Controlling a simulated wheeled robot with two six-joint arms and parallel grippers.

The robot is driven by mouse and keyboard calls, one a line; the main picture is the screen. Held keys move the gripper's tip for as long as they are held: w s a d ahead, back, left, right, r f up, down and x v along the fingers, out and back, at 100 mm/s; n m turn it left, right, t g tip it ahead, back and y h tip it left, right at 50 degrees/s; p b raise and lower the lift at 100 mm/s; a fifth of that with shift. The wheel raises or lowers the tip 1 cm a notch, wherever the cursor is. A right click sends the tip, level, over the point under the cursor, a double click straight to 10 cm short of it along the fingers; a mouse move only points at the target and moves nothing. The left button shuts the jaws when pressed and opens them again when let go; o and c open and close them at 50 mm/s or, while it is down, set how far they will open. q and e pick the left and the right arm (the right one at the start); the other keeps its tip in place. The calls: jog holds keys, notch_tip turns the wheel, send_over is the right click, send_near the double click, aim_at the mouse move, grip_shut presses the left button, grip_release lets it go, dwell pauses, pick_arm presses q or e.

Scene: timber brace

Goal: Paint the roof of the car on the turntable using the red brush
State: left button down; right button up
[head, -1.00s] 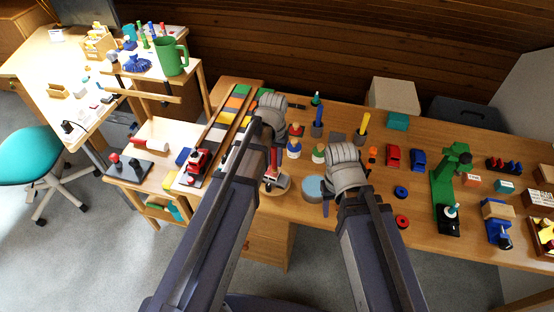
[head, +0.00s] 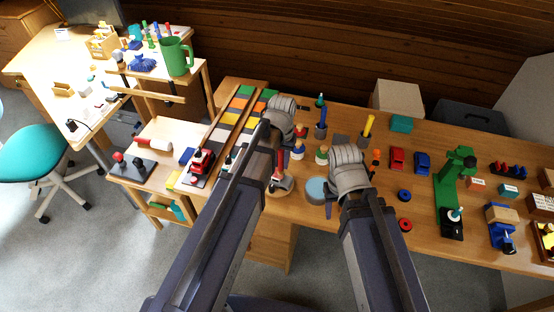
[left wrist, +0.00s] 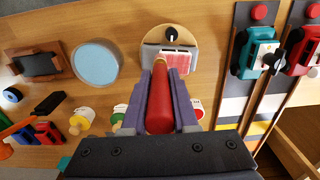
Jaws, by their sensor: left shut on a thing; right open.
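The car (left wrist: 170,36) sits on a round wooden turntable (left wrist: 148,58) in the left wrist view. A red patch with pale lines (left wrist: 180,62) shows at its near side. In the head view the car (head: 284,182) is small and partly covered by my left arm. My left gripper (left wrist: 161,95) is shut on the red brush (left wrist: 159,108), its two fingers on either side of the handle. The brush points at the car, and its tip is at or just above it; contact cannot be told. My right gripper (head: 331,198) is open near the round blue-topped pad (head: 316,188), its fingers barely visible.
Peg figures (head: 298,150) stand close behind the turntable. Red (head: 397,158) and blue (head: 422,162) toy cars and a green drill stand (head: 449,180) are to the right.

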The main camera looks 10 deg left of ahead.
pick_arm(q)
jog(key=shift+w+a, duration=0.15)
jog(key=shift+a, duration=0.65)
jog(key=shift+w+a, duration=0.15)
jog(key=shift+a, duration=0.6)
jog(key=shift+w+d, duration=0.2)
jog(key=shift+w, duration=0.8)
jog(key=shift+s+d, duration=0.15)
jog(key=shift+d, duration=0.65)
jog(key=shift+s+d, duration=0.15)
jog(key=shift+d, duration=0.65)
